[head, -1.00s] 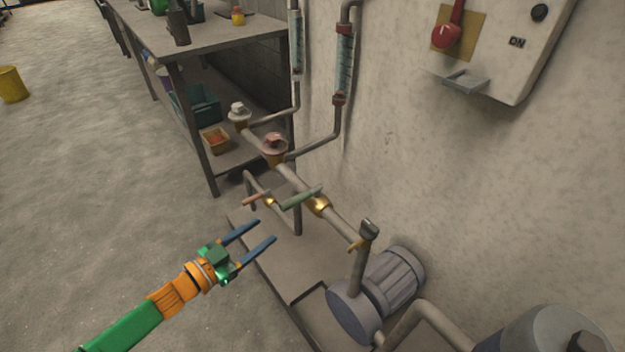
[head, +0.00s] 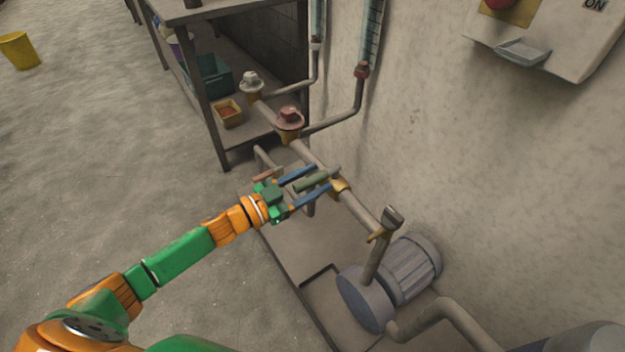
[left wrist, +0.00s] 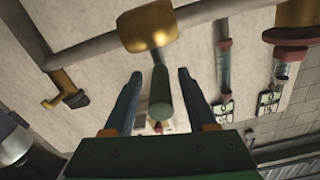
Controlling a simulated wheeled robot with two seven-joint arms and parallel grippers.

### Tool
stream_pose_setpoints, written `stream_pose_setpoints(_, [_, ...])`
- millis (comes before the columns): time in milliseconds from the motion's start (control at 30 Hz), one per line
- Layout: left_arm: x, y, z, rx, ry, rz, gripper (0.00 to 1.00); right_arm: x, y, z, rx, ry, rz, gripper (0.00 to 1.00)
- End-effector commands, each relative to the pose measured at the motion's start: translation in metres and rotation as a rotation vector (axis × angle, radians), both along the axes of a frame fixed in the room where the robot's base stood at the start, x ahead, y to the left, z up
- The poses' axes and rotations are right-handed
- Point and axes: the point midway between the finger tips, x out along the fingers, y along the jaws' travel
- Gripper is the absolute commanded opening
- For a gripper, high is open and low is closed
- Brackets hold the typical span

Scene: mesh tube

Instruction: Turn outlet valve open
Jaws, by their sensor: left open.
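The outlet valve, as I take it, has a green lever handle (head: 311,182) and a brass body (head: 340,187) on the grey pipe. In the left wrist view the green handle (left wrist: 160,95) points toward me, with the brass body (left wrist: 148,27) behind it. My left gripper (head: 322,179) is open, its two blue fingers on either side of the green handle. In the left wrist view a gap shows between the handle and each finger (left wrist: 159,85). My right gripper is in neither view.
A red-handled valve (head: 268,174) sits on a pipe just beyond my gripper. A shelf with a teal crate (head: 208,78) stands behind. A wall box (head: 545,45) hangs upper right.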

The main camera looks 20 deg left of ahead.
Motion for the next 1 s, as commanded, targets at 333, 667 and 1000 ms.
stream_pose_setpoints(333, [0.000, 0.000, 0.000, 0.000, 0.000, 0.000, 0.00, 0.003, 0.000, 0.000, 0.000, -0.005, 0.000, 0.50])
stream_pose_setpoints(667, [0.000, 0.000, 0.000, 0.000, 0.000, 0.000, 0.00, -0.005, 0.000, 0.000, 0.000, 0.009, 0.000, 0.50])
stream_pose_setpoints(1000, [0.000, 0.000, 0.000, 0.000, 0.000, 0.000, 0.00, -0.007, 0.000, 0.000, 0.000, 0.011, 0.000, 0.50])
